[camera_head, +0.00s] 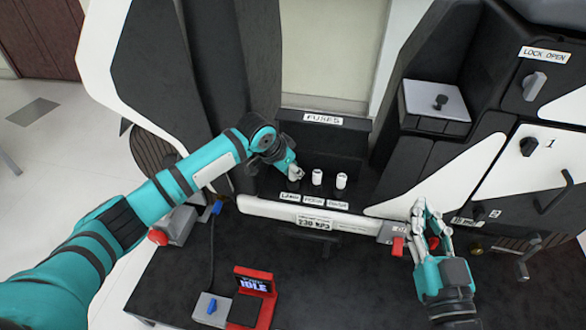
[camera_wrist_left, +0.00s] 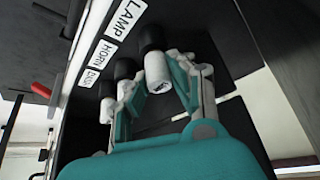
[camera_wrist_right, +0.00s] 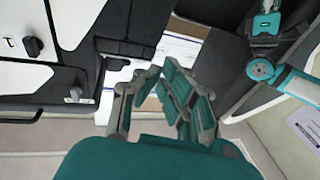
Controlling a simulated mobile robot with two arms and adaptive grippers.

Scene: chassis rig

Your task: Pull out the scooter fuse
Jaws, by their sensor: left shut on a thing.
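Three white fuses stand in a row on a black ledge under a FUSES label (camera_head: 323,119). My left gripper (camera_head: 295,171) is shut on the left-hand fuse, the one by the LAMP label (camera_head: 290,197); this fuse (camera_wrist_left: 157,72) shows between the fingers in the left wrist view, with a black socket by its end. The middle fuse (camera_head: 317,177) and the right-hand fuse (camera_head: 341,181) stand free beside it. My right gripper (camera_head: 431,214) is open and empty at the right, near a red part (camera_head: 397,246).
A red stand with an IDLE display (camera_head: 254,283) and a small box with a blue switch (camera_head: 211,307) sit in front. A grey box with a black knob (camera_head: 437,100) and a LOCK OPEN panel (camera_head: 545,53) are at the right. A red button (camera_head: 158,237) is at the left.

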